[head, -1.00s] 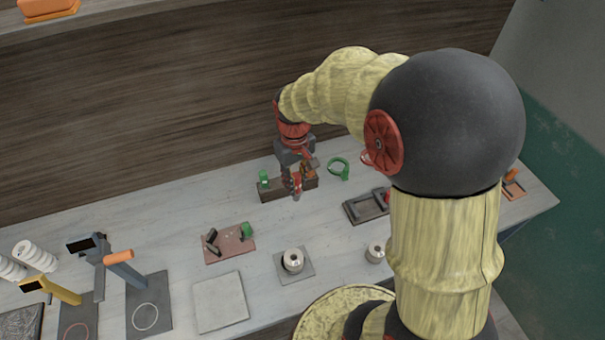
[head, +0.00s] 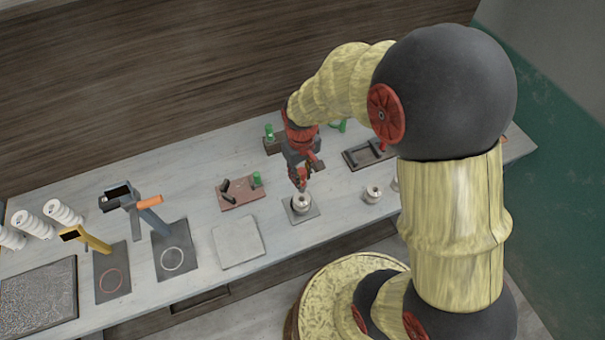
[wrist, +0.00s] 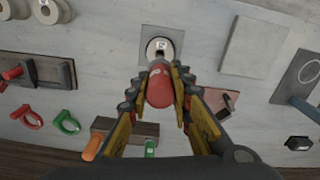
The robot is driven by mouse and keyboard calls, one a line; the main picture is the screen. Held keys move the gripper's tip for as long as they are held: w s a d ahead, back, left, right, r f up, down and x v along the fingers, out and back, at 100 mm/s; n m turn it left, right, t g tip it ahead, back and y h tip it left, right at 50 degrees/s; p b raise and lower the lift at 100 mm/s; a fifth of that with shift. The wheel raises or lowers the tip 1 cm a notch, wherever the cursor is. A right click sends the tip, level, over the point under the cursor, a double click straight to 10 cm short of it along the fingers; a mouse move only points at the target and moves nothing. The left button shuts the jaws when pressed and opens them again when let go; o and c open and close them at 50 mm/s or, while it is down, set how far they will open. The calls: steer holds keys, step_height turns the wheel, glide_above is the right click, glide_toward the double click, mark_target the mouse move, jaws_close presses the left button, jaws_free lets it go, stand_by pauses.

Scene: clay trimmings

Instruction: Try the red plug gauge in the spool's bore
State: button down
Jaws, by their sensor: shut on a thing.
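My gripper (wrist: 160,98) is shut on the red plug gauge (wrist: 160,84), its red handle held between the fingers. The gauge appears lined up over the spool. I cannot tell whether its tip is in the bore or just above it, as the fingers and handle hide that.
A second spool (head: 372,194) stands to the right. A reddish board (head: 240,197) and bare grey tile (head: 238,242) lie to the left.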

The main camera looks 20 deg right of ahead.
steer(key=shift+f+b, duration=1.8)
steer(key=shift+f, duration=0.85)
steer(key=shift+f, duration=0.55)
steer(key=shift+s+f, duration=0.2)
steer(key=shift+f, duration=0.05)
stand_by(1.1)
steer(key=shift+r, duration=0.15)
steer(key=shift+w+r+p, duration=0.2)
steer(key=shift+r+p, duration=1.55)
steer(key=shift+r, duration=0.8)
